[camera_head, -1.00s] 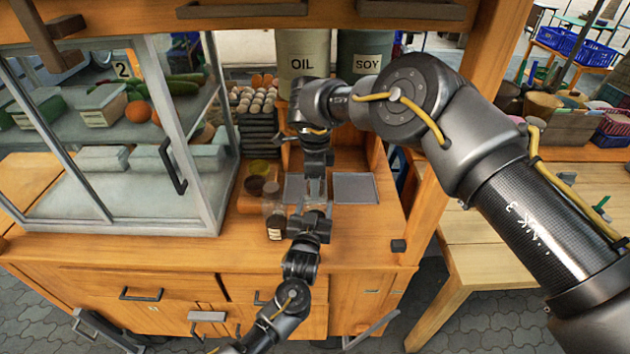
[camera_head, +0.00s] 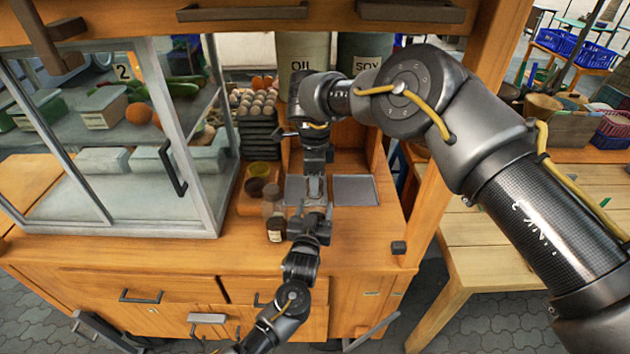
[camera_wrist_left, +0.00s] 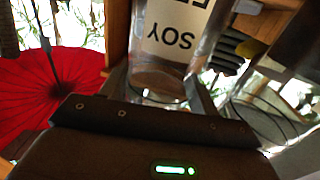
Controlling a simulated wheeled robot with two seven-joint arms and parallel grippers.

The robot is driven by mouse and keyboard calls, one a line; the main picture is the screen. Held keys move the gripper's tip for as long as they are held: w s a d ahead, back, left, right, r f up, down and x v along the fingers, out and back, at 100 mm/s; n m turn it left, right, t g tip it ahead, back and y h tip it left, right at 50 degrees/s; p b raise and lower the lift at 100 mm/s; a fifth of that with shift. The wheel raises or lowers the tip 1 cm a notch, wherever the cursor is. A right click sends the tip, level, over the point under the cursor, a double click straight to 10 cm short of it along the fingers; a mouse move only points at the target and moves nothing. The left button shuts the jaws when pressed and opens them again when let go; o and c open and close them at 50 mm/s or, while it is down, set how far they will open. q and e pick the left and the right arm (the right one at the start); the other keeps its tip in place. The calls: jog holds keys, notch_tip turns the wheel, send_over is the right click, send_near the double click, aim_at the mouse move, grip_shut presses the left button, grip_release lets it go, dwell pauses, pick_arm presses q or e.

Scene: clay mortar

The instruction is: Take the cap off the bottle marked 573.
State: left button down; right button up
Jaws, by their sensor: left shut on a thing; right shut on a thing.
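My left gripper (camera_head: 309,210) comes in from the lower left above the counter. It is shut on a clear bottle, which shows upside down in the left wrist view (camera_wrist_left: 160,82). The bottle's pale label reads SOY; a second line is cut off, so I cannot read its number. My right gripper (camera_head: 315,182) comes down from above, directly over the left one, and is shut at the bottle's top end. The cap is hidden by the right gripper. A dark bottle with a pale label (camera_head: 276,230) stands on the counter left of my left gripper.
Another clear bottle (camera_head: 271,197) and cups (camera_head: 258,172) stand left of the grippers. Two grey trays lie behind; the right one (camera_head: 355,190) is empty. A glass cabinet (camera_head: 190,150) stands at left, egg trays (camera_head: 260,132) behind. The counter's front right is clear.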

pick_arm(q)
jog(key=shift+f, duration=0.2)
pick_arm(e)
jog(key=shift+r, duration=0.3)
jog(key=shift+r, duration=1.95)
pick_arm(q)
jog(key=shift+c, duration=1.4)
grip_release()
pick_arm(e)
jog(key=shift+w, duration=0.1)
pick_arm(q)
jog(key=shift+r, duration=0.1)
